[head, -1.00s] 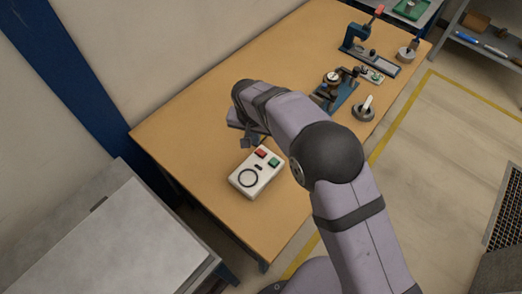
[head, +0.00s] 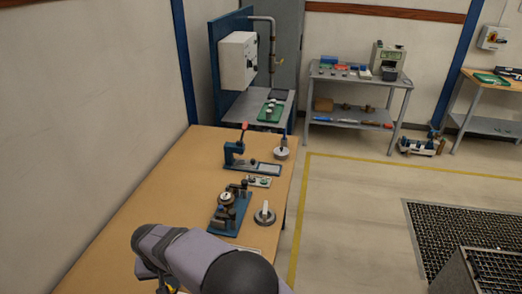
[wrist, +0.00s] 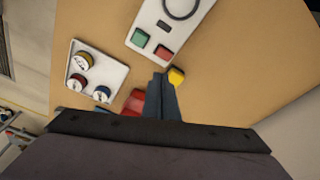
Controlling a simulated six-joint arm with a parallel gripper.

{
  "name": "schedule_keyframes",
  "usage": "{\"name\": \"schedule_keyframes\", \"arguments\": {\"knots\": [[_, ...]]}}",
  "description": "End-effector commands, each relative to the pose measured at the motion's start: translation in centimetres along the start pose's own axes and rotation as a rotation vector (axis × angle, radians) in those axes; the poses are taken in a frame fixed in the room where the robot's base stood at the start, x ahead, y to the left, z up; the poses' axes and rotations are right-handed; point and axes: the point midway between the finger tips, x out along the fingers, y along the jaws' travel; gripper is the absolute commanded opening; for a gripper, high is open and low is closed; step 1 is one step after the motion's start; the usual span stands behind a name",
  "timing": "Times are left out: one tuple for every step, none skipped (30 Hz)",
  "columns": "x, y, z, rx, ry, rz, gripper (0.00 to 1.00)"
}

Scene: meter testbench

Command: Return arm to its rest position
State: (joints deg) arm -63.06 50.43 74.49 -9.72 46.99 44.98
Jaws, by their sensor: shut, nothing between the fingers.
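My gripper (wrist: 162,82) shows in the wrist view with its two dark fingers together and nothing between them. It is over the wooden table (wrist: 235,70). A white box (wrist: 168,30) with a green button, a red button and a black ring lies beyond the fingertips. In the head view my arm comes in at the bottom edge above the table (head: 125,215), and the gripper end is mostly cut off there.
A white plate with round gauges (wrist: 98,72) lies left of the fingers. A yellow piece (wrist: 176,76) and a red piece (wrist: 134,101) show close by the fingers. A blue fixture (head: 230,210), a blue press (head: 235,152) and a round knob (head: 264,214) stand farther along the table.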

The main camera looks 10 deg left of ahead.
Motion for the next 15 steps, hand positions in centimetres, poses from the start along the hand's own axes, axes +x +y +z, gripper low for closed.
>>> {"name": "schedule_keyframes", "arguments": {"knots": [[-0.5,1.8,-0.6,0.016,-0.003,0.005,0.00],[-0.8,3.0,-0.9,0.025,-0.007,0.009,0.00],[-1.2,4.7,-1.3,0.035,-0.012,0.014,0.00],[-1.6,6.2,-1.5,0.046,-0.017,0.018,0.00],[-2.0,7.9,-1.7,0.057,-0.023,0.022,0.00],[-2.6,10.2,-1.8,0.073,-0.031,0.028,0.00],[-3.0,12.1,-1.8,0.086,-0.038,0.032,0.00],[-3.5,14.1,-1.7,0.100,-0.045,0.037,0.00],[-4.2,16.8,-1.4,0.117,-0.054,0.042,0.00],[-4.7,18.7,-1.0,0.131,-0.061,0.045,0.00],[-5.2,20.7,-0.5,0.146,-0.069,0.048,0.00],[-5.9,23.2,0.3,0.165,-0.078,0.051,0.00],[-6.5,25.1,1.0,0.179,-0.085,0.054,0.00],[-6.9,26.9,1.9,0.194,-0.093,0.056,0.00],[-7.6,29.2,3.2,0.215,-0.103,0.058,0.00]]}}
